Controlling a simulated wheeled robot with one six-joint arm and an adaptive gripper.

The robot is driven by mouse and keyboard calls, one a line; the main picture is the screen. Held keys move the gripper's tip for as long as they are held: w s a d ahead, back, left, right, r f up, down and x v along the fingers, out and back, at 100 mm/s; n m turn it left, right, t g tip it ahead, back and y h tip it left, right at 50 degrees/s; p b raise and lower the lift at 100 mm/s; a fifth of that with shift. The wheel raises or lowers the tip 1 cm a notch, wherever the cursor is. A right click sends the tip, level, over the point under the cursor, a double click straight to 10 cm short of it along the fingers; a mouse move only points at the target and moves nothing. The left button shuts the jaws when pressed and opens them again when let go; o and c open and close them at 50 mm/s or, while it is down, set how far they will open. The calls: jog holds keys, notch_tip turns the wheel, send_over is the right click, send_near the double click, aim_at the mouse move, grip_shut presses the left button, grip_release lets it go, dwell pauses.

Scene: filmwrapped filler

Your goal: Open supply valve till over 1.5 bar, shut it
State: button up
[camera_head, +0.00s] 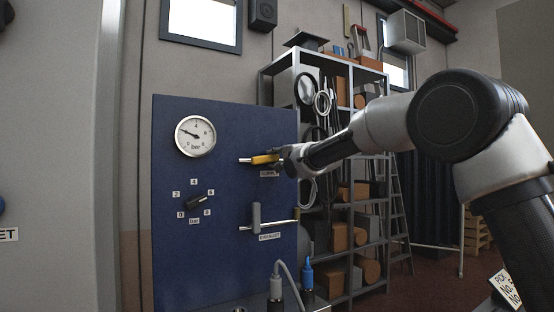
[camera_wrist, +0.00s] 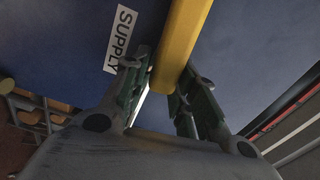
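The supply valve has a yellow lever (camera_head: 264,159) on a blue panel (camera_head: 225,112). The lever lies roughly level, along its short pipe (camera_head: 244,160). In the wrist view the yellow lever (camera_wrist: 181,42) runs between my fingers, beside the SUPPLY label (camera_wrist: 121,39). My gripper (camera_wrist: 166,84) appears shut on the lever, with a finger close against each side; it also shows in the head view (camera_head: 282,157). The round bar gauge (camera_head: 195,136) has its needle pointing left and slightly up, near the 2 mark; the exact reading is too small to tell.
Below, the grey exhaust lever (camera_head: 256,217) stands upright across its level pipe. A black selector knob (camera_head: 197,202) with numbers around it sits under the gauge. A loaded shelf (camera_head: 375,248) stands right of the panel. Connectors (camera_head: 307,275) rise at the bottom.

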jog(key=shift+o, duration=0.9)
jog(key=v, duration=1.2)
